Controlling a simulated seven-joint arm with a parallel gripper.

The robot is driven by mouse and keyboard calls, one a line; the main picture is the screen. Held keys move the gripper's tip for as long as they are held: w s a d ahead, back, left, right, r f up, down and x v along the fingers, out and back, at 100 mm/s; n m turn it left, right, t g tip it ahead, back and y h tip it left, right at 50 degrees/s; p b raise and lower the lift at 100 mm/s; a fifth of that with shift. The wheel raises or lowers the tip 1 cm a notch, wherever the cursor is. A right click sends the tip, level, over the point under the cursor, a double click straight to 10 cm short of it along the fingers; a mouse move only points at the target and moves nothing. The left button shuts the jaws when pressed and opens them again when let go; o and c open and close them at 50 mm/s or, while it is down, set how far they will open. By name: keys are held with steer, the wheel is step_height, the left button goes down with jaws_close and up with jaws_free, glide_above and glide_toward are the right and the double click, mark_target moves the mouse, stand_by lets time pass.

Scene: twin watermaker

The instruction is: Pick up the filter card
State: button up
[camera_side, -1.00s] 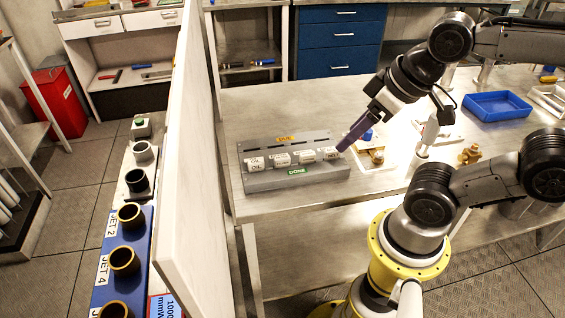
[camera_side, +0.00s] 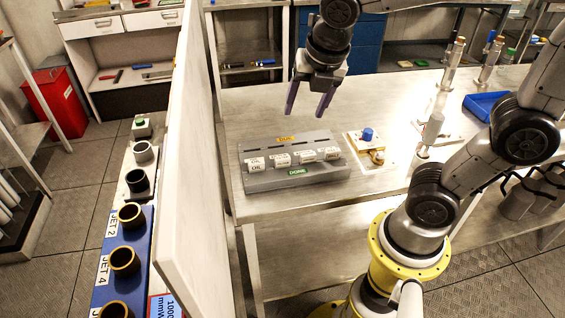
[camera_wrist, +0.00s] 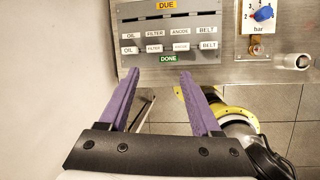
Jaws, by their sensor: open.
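The filter card (camera_wrist: 155,35) is a small white piece marked FILTER, second from the left in a row on the grey rack. It shows in the side view (camera_side: 281,159) between the oil card (camera_side: 255,164) and the anode card (camera_side: 306,157). The belt card (camera_wrist: 209,33) is at the right end. The wrist view shows each name twice, in two rows. My gripper (camera_side: 306,115) is open and empty, with purple fingers pointing down above and behind the rack in the side view. In the wrist view, its fingertips (camera_wrist: 160,75) appear below the green DONE label, apart from the cards.
The rack (camera_side: 300,180) has dark empty slits by its orange DUE label. A plate with a blue knob (camera_side: 367,134) stands right of it. A tall white partition (camera_side: 200,150) rises left of the table. The tabletop behind the rack is clear.

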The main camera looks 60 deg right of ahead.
steer(key=w+a+f+n+g, duration=0.1)
steer(key=w+f+n, duration=0.1)
steer(key=w+f, duration=0.15)
glide_above(282, 158)
steer(key=s+a, duration=0.1)
steer(key=s, duration=0.1)
steer(key=shift+g, duration=0.3)
step_height(282, 158, down, 8)
steer(key=shift+a+f, duration=0.1)
steer(key=shift+w+x, duration=0.2)
steer(key=shift+x, duration=1.2)
steer(key=shift+w+x, duration=0.15)
steer(key=shift+x, duration=1.25)
steer(key=c, duration=1)
